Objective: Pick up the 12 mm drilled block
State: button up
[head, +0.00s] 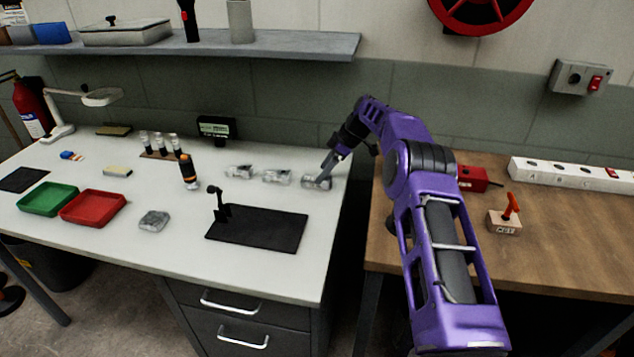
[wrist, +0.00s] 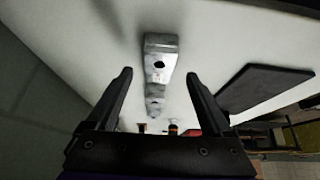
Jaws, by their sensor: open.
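Three grey metal blocks stand in a row at the back right of the white bench: a left block (head: 239,172), a middle block (head: 276,177) and a right block (head: 314,184). No size marking is readable, so I cannot tell which one is 12 mm. My gripper (head: 326,172) is at the right block and partly covers it. In the wrist view my gripper (wrist: 159,76) is open, with a block (wrist: 160,48) showing a dark hole in line with the gap between its fingers. Another block (wrist: 155,92) shows beyond it. Contact cannot be told.
A black mat (head: 258,230) with a small black stand (head: 221,207) lies in front of the blocks. An orange-and-black bottle-like tool (head: 188,172) stands to the left. Red (head: 93,207) and green (head: 48,198) trays are further left. A gap separates the wooden bench (head: 450,243).

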aim_at(308, 180)
jog(key=x, duration=0.3)
jog(key=shift+w+f, duration=0.1)
jog(key=shift+f, duration=0.05)
jog(key=shift+c, duration=0.2)
grip_shut()
